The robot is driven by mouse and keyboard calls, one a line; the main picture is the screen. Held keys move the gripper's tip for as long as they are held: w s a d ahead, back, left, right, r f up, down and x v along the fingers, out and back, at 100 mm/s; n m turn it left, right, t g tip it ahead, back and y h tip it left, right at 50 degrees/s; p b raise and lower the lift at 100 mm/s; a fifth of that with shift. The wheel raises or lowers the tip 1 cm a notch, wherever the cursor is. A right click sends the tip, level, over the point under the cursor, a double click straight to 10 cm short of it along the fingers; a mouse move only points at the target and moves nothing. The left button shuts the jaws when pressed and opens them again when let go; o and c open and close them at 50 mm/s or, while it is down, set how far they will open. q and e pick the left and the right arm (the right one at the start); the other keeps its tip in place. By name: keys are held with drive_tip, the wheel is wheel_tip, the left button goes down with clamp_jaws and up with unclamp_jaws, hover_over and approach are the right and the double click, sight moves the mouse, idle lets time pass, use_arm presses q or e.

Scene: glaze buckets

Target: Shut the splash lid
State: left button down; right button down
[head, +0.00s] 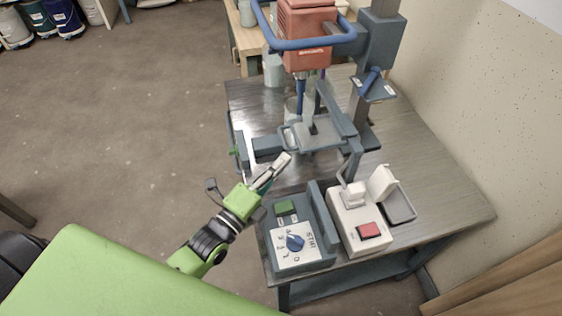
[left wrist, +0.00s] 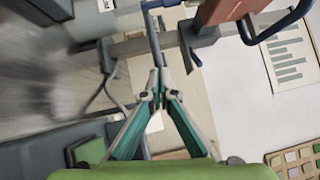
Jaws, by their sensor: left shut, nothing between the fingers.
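The mixer has a red motor head (head: 305,25) on a dark column, with a blue shaft below it. A grey plate with a loop at its left end (head: 318,137), which looks like the splash lid, sits below the shaft; I cannot tell its exact angle. A pale vessel (head: 293,106) shows partly behind it. My left gripper (head: 286,158) is just in front and to the left of the plate, apart from it as far as I see. In the left wrist view its fingers (left wrist: 157,78) meet, empty, with a grey-blue bar beyond the tips. My right gripper is out of view.
A control box with a dial (head: 295,243) and a white box with a red button and raised flap (head: 368,232) stand at the table's front. A blue guard bar (head: 315,43) rings the motor head. The metal table's (head: 425,190) right side is clear.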

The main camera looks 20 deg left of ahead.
use_arm(q)
drive_tip(key=shift+a, duration=0.1)
drive_tip(key=w+a+b, duration=0.2)
drive_tip(key=w+a, duration=0.5)
drive_tip(key=w, duration=0.4)
drive_tip(key=shift+a+b, duration=0.15)
drive_tip(key=shift+b, duration=0.2)
drive_tip(key=shift+s, duration=0.1)
